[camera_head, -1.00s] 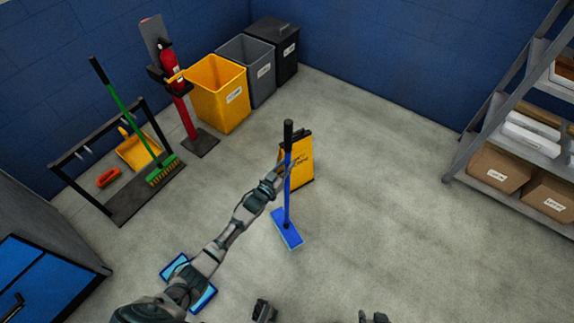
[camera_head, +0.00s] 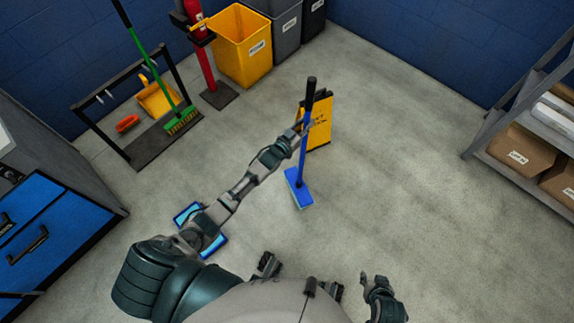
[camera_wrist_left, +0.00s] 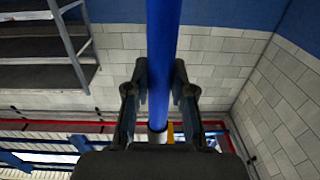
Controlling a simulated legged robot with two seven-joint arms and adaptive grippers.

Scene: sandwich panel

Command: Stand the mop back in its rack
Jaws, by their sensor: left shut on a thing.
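The mop has a blue pole, a black grip and a flat blue head (camera_head: 299,188). It stands nearly upright right of centre in the head view; I cannot tell whether its head touches the floor. My left gripper (camera_head: 305,127) is shut on the upper pole, and the blue pole (camera_wrist_left: 163,60) runs between its fingers in the left wrist view. The dark rack (camera_head: 137,158) stands at the left with hooks on its bar and a green broom (camera_head: 149,70) in it. My right gripper (camera_head: 372,281) is low at right, apparently empty, its fingers apart.
A yellow floor sign (camera_head: 320,120) stands just behind the mop. A blue-rimmed flat item (camera_head: 212,245) lies under my left arm. A blue cabinet (camera_head: 45,235) is at left, bins (camera_head: 240,45) at the back, shelving (camera_head: 520,110) at right. The floor between sign and shelving is clear.

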